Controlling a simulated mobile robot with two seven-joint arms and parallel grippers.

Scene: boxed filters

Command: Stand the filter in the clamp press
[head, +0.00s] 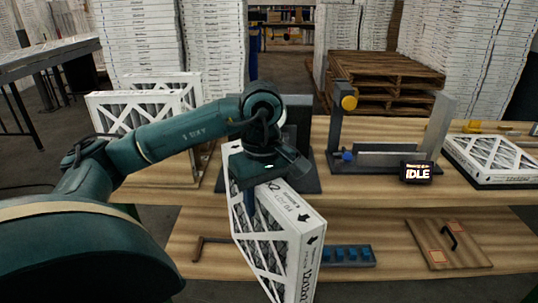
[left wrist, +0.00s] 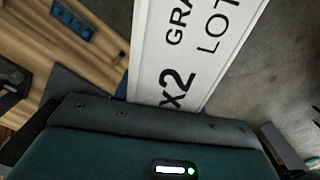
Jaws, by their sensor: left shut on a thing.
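My left gripper (head: 262,182) is shut on the top edge of a white-framed pleated filter (head: 308,245). The filter hangs upright at the front of the bench, its lower end cut off by the picture edge. In the left wrist view its printed edge (left wrist: 190,50) runs up from the gripper. The clamp press (head: 385,157) stands on the bench to the right of the held filter, with a yellow knob, a grey upright plate and a display reading IDLE. No filter shows in its gap. My right gripper is not in view.
More filters (head: 140,108) stand at the bench's left. Another filter (head: 492,158) lies flat at the right. A dark grey stand (head: 302,150) is behind my gripper. The lower shelf holds a blue block rack (head: 347,256) and a handled wooden board (head: 448,243).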

